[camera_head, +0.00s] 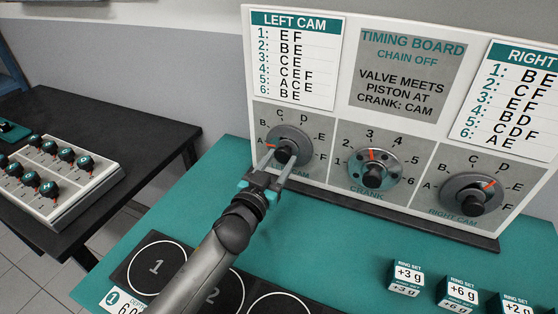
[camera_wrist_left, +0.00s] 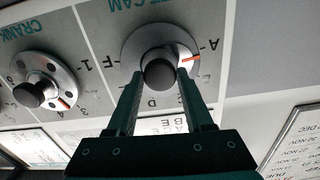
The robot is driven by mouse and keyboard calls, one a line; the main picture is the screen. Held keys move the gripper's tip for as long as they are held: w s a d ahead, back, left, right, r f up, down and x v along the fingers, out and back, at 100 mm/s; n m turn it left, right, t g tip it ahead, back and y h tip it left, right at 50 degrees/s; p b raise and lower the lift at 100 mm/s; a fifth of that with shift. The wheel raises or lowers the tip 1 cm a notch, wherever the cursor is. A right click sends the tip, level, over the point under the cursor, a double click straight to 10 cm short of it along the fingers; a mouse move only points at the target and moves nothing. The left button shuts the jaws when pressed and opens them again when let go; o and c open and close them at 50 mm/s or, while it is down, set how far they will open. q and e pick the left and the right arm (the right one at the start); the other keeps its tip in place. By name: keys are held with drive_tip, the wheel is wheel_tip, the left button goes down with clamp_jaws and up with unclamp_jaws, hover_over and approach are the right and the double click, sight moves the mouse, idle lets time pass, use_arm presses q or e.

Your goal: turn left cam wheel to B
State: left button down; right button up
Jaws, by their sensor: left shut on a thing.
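The left cam wheel (camera_head: 290,136) is a grey disc on the timing board (camera_head: 345,112), with a dark knob (camera_head: 283,156) and letters A to F around it. Its red mark (camera_head: 271,146) points to the left, at or close to A. In the left wrist view the wheel (camera_wrist_left: 135,50) shows the red mark (camera_wrist_left: 190,59) towards the letter A (camera_wrist_left: 214,45). My left gripper (camera_head: 279,160) is shut on the knob, its fingers on either side of it; the knob also shows in the left wrist view (camera_wrist_left: 160,74). My right gripper is out of view.
The crank wheel (camera_head: 388,165) is right of it, its mark near 3. The right cam wheel (camera_head: 463,193) is further right. Ring set blocks (camera_head: 405,275) stand on the teal table (camera_head: 330,235). A tray of knobs (camera_head: 85,170) lies on a dark table at left.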

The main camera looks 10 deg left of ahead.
use_arm(q)
drive_tip(key=m, duration=0.3)
drive_tip(key=shift+m+p, duration=0.3)
drive_tip(key=shift+p, duration=0.05)
drive_tip(key=shift+m, duration=1.6)
drive_tip(key=shift+c, duration=1.4)
unclamp_jaws()
drive_tip(key=s+a, duration=0.3)
drive_tip(key=s, duration=1.2)
drive_tip(key=shift+p, duration=0.45)
